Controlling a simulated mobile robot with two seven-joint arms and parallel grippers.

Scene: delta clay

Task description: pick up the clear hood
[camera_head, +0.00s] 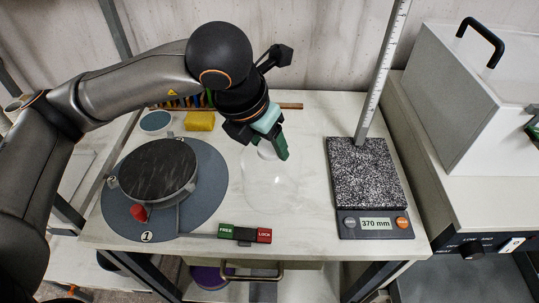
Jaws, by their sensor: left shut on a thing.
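The clear hood (271,190) is a see-through dome over the pale worktop, right of the round turntable. Its faint outline makes its lower rim hard to see, and I cannot tell whether it rests on the worktop or hangs just above it. My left gripper (272,147), with green and pale teal fingers, reaches down from the upper left to the top of the hood. It is shut on the hood's top, and the fingers partly hide the grip. A small dark and green part at the right picture edge may belong to my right gripper (533,125); its jaws cannot be made out.
A dark disc (158,168) sits on the blue-grey turntable (200,205) at left. A FREE/LOCK slider (245,234) lies in front. A speckled block (364,175) with an upright ruler (382,70) and a 370 mm display stand right. A yellow sponge (199,121) lies behind.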

